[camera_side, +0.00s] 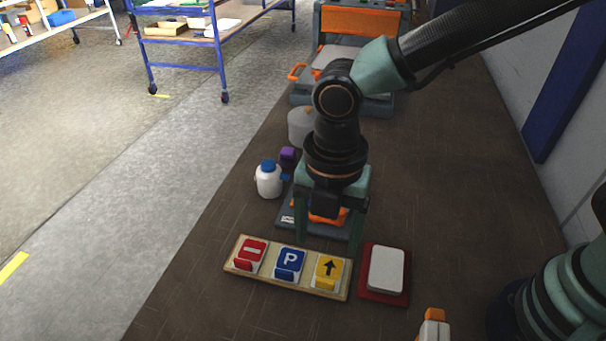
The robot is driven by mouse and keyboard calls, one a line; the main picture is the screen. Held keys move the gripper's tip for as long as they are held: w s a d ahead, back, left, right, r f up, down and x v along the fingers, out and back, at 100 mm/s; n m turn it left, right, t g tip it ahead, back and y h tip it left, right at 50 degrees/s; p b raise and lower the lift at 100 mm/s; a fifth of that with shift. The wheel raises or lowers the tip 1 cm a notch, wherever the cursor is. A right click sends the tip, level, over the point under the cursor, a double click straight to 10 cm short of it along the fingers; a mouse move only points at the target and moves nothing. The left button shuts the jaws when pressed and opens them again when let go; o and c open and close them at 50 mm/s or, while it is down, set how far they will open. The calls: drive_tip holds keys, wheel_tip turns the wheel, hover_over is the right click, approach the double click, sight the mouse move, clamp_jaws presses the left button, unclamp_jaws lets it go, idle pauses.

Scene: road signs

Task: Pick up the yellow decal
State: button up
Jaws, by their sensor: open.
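The yellow decal (328,271) carries a black up arrow. It sits at the right end of a pale wooden tray (265,285). A blue decal with a white P (289,263) is in the tray's middle, and a red decal with a white bar (250,254) is at its left end. My gripper (328,248) points down with its two fingers apart. In the picture the fingers are just above and behind the tray, near the blue and yellow decals. It is empty, and its exact height above the tray is hard to tell.
A red base with a white plate (386,269) stands right of the tray. Behind my gripper is a grey device with orange parts (287,217). A white bottle with a blue cap (268,180) and a purple object (288,158) stand at the back left. An orange-and-white object (433,325) is at the front.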

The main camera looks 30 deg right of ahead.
sight(325, 283)
drive_tip(key=f, duration=1.2)
drive_tip(key=shift+s+f, duration=0.1)
drive_tip(key=shift+s, duration=0.1)
clamp_jaws()
